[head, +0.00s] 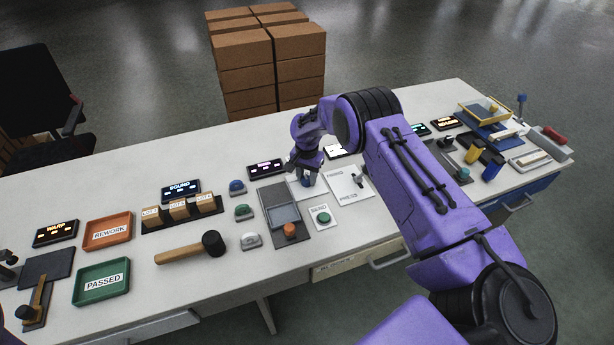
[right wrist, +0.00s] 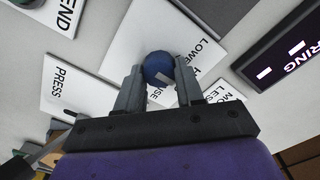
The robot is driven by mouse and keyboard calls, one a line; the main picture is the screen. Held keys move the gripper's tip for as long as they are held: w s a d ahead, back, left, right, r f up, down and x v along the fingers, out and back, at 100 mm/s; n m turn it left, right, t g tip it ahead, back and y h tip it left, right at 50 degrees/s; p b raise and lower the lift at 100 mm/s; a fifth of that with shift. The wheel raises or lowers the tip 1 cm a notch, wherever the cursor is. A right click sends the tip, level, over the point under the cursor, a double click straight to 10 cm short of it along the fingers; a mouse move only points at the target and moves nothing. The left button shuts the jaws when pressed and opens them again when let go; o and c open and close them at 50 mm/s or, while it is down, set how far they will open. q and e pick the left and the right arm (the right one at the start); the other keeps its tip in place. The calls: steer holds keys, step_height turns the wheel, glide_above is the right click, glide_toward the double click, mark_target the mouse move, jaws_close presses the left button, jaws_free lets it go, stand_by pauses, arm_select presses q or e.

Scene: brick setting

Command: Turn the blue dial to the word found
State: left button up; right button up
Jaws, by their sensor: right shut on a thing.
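The blue dial (right wrist: 158,68) is a round knob with a white mark on a white plate (right wrist: 128,42). My right gripper (right wrist: 160,80) is shut on the dial, with one finger on each side of it. In the wrist view the white mark lies at the dial's lower right. Printed words surround the dial; "LOWER" shows at the upper right, and others are partly hidden by the fingers. In the head view my right gripper (head: 306,178) reaches down over the dial's plate. My left gripper is not in view.
A white PRESS panel (head: 349,186) with a lever stands right of the dial. A panel with a green button (head: 322,216) is in front. A lit display (head: 266,169) stands behind. A mallet (head: 190,249) and trays lie to the left.

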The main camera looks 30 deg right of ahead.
mark_target(307, 178)
stand_by(0.4)
steer(key=o, duration=1)
steer(key=shift+o, duration=0.2)
step_height(307, 178, up, 11)
steer(key=b, duration=0.1)
steer(key=shift+f+b, duration=0.2)
steer(key=shift+b, duration=0.1)
